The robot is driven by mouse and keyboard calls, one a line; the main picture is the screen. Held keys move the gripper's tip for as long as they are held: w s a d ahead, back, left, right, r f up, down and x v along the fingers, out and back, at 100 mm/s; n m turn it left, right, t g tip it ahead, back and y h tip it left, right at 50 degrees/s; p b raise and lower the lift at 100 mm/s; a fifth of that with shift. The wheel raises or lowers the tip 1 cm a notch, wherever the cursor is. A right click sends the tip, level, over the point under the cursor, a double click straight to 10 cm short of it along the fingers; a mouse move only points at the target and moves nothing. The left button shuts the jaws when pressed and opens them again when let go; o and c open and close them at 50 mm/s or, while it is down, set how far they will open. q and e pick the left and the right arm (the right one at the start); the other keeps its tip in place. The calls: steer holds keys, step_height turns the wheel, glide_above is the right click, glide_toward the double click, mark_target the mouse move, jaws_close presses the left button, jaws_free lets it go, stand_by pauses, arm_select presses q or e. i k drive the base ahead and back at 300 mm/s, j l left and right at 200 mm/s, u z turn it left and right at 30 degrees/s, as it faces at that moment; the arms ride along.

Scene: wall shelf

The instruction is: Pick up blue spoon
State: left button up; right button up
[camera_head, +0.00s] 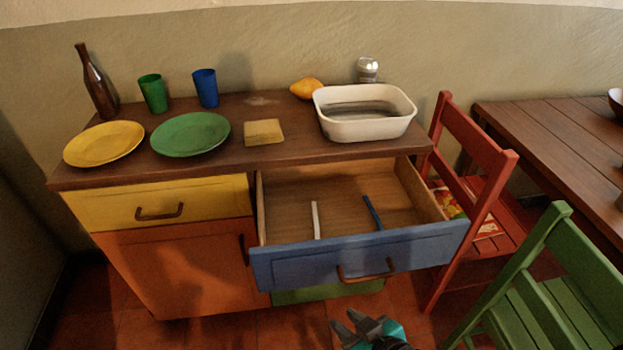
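A thin blue utensil, the blue spoon (373,212), lies in the right half of the open drawer (290,190). Its shape is too small to make out clearly. The drawer has a blue front (300,266) with a dark handle and is pulled well out. My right gripper (346,320) is at the bottom of the view, below and in front of the drawer handle, apart from it. Its grey fingers appear spread, with nothing seen between them. My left gripper is not in view.
A white utensil (316,220) lies left of the spoon in the drawer. The counter above holds a white basin (365,128), plates, cups, a bottle and a lemon. A red chair (470,170) stands close right of the drawer; a green chair (555,290) is at lower right.

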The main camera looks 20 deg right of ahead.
mark_target(373, 212)
steer(key=z, duration=0.9)
